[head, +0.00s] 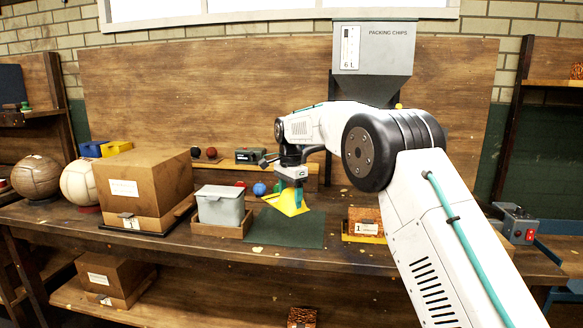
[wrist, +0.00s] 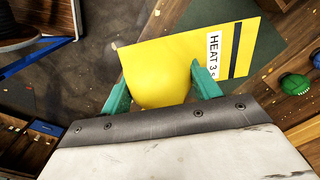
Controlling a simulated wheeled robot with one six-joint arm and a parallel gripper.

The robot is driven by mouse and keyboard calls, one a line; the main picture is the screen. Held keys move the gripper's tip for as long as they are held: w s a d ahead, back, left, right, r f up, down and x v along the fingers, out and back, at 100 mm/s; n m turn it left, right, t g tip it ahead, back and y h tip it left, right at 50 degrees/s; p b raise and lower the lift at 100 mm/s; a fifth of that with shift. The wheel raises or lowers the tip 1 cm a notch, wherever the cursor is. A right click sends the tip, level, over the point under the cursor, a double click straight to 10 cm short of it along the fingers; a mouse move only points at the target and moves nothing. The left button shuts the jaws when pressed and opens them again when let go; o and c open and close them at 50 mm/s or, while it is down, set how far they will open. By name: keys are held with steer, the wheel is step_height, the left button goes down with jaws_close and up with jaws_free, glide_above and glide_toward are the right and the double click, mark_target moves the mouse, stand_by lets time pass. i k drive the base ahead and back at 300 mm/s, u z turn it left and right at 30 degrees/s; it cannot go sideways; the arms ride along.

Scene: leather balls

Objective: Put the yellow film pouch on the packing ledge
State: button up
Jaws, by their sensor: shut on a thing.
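The yellow film pouch (head: 286,201) hangs tilted above the green mat in the head view. My gripper (head: 291,190) is shut on it from above. In the wrist view the yellow pouch (wrist: 165,60) bulges between the teal fingertips of my gripper (wrist: 160,85), and a white label with "HEAT 3" shows on its right part. Behind it in the head view, a raised wooden ledge (head: 310,170) runs along the back of the bench; I cannot tell whether it is the packing ledge.
A dark green mat (head: 285,233) lies on the bench (head: 350,258). A grey lidded bin (head: 221,206) and a large cardboard box (head: 135,187) stand to its left. An orange-brown block (head: 365,222) stands right. A red and a blue ball (head: 259,189) sit behind the mat.

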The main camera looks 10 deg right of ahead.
mark_target(310, 168)
steer(key=i, duration=1.45)
steer(key=z, duration=0.05)
